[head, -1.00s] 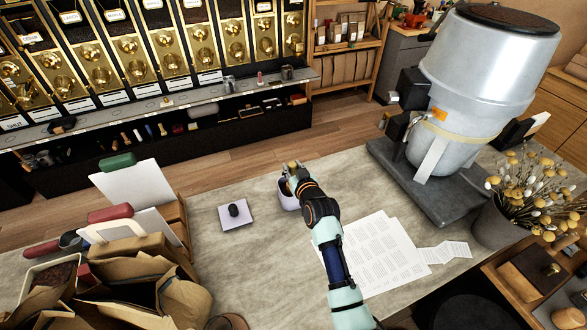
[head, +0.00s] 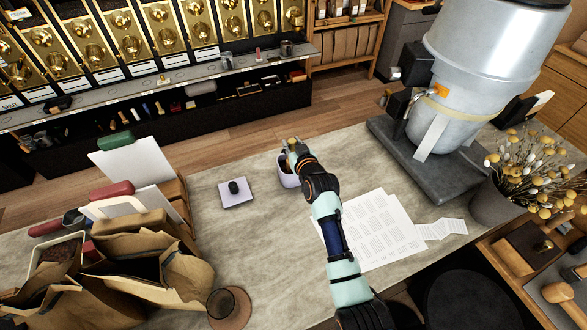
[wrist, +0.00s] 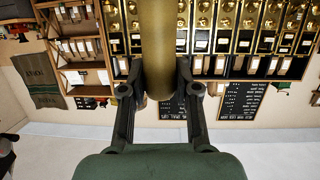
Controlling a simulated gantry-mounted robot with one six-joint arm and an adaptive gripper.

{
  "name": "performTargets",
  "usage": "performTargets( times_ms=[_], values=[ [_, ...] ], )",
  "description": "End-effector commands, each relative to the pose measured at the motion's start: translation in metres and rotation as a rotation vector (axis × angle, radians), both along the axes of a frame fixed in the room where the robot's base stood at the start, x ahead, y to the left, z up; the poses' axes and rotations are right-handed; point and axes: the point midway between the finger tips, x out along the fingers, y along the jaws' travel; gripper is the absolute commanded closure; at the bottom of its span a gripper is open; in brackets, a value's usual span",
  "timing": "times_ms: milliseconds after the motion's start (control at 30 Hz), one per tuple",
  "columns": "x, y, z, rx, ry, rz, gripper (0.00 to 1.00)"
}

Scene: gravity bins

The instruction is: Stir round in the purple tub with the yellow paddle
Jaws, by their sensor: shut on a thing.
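The purple tub (head: 284,180) is a small pale lilac pot on the grey counter, partly hidden behind my gripper and wrist. My gripper (head: 291,150) is over the tub's top. In the wrist view my gripper (wrist: 160,92) is shut on a thick, dull yellow shaft (wrist: 158,45), which I take to be the yellow paddle. In the head view only a small yellow bit of it shows at the fingers. Its lower end is hidden, so I cannot tell how deep it sits in the tub. The tub's contents are hidden too.
A pale square pad (head: 236,199) with a dark knob lies left of the tub. Printed sheets (head: 380,230) lie to the right. A large grey machine (head: 450,90) and a flower pot (head: 497,207) stand further right. Paper bags (head: 150,250) crowd the left. The counter's middle is clear.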

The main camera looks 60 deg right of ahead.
Motion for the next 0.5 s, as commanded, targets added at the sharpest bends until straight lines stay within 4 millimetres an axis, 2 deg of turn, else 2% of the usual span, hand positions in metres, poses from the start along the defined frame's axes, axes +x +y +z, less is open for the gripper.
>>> performTargets(
  times_ms=[100,500],
  values=[
    [0.0,0.0,0.017,-0.002,-0.002,0.0,1.0],
    [0.0,0.0,0.066,-0.003,-0.002,0.0,1.0]
  ],
)
